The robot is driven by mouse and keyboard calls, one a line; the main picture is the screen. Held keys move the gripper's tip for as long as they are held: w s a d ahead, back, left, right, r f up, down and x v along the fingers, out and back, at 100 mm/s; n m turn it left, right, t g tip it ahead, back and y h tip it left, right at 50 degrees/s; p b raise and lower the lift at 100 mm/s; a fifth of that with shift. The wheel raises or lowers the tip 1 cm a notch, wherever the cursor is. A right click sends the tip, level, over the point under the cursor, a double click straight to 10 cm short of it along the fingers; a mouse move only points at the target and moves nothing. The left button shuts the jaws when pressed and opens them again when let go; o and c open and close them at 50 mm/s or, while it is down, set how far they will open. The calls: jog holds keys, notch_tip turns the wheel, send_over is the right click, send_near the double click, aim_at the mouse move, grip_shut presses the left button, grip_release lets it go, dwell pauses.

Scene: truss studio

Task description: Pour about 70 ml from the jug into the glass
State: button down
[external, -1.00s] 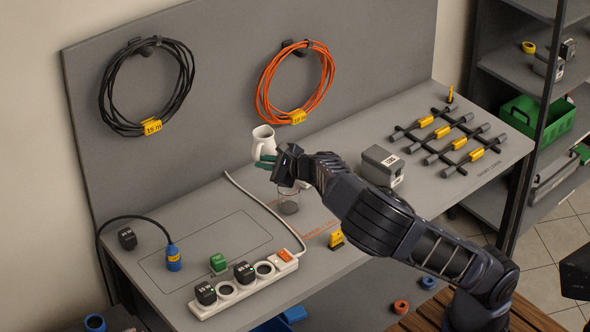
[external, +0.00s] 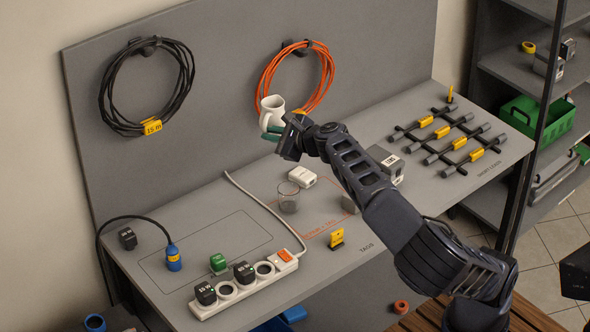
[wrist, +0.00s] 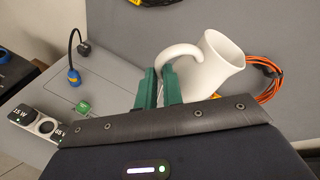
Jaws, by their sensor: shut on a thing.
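The white jug (external: 271,112) is held in the air above the bench, up and slightly left of the glass in the external view. It looks close to upright there. My gripper (external: 274,133) has green fingers shut on the jug's handle. In the wrist view, my gripper (wrist: 162,88) grips the handle, and the jug (wrist: 215,66) stands right of it with its rim leaning. I cannot see any liquid in the jug. The clear glass (external: 288,198) stands on the bench below the jug, apart from it. The level inside the glass is too small to tell.
A small white box (external: 302,177) is just behind the glass. A yellow tag (external: 337,238) stands in front. A white power strip (external: 243,287) lies front left with several plugs. Orange cable (external: 263,82) hangs on the panel behind the jug. A cable rack (external: 450,137) is right.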

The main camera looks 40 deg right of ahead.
jog(key=f, duration=3.2)
jog(key=shift+s+a+f, duration=0.1)
jog(key=shift+s+f, duration=0.2)
jog(key=shift+w+r, duration=0.1)
